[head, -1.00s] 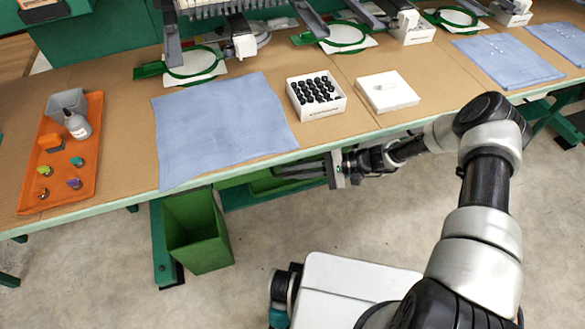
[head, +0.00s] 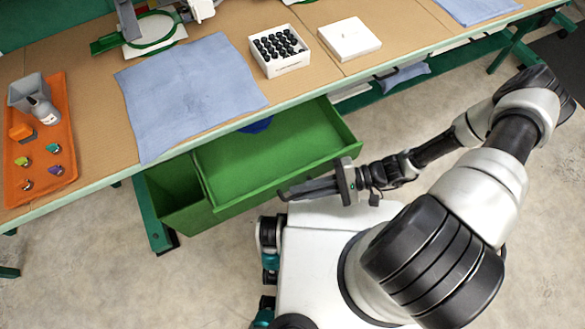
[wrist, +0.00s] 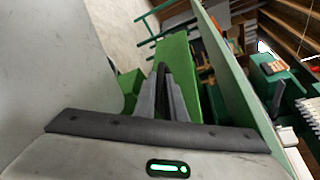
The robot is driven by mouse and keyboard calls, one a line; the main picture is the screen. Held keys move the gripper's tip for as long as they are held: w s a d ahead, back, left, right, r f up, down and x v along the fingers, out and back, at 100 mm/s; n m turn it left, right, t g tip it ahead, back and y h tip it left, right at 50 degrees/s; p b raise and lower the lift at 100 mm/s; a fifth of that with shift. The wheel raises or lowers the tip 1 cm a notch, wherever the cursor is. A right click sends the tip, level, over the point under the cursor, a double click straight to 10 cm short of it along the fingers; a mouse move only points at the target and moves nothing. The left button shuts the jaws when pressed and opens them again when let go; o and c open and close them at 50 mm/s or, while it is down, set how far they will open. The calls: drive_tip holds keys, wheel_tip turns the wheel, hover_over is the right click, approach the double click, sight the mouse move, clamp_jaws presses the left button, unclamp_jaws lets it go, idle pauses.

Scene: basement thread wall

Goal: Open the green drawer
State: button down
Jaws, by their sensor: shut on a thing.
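The green drawer (head: 270,160) is pulled well out from under the table, and its inside shows from above. A blue thing (head: 257,126) lies at its back, partly hidden by the table edge. My gripper (head: 288,193) is at the middle of the drawer's front, with its fingers closed together there. In the wrist view the fingers (wrist: 165,95) point at the green drawer front (wrist: 178,62).
A green bin (head: 175,190) stands left of the drawer. On the table are an orange tray (head: 62,150), a blue cloth (head: 190,95), a box of black spools (head: 280,65) and a white box (head: 350,40). My base is close before the drawer.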

drive_tip(key=shift+s+d+f, duration=0.1)
drive_tip(key=shift+s+d, duration=0.45)
drive_tip(key=shift+s, duration=0.3)
drive_tip(key=shift+s+d, duration=0.55)
drive_tip(key=shift+s, duration=0.25)
drive_tip(key=c, duration=2.1)
unclamp_jaws()
drive_tip(key=shift+w, duration=0.1)
drive_tip(key=v, duration=1.7)
drive_tip(key=shift+d, duration=0.15)
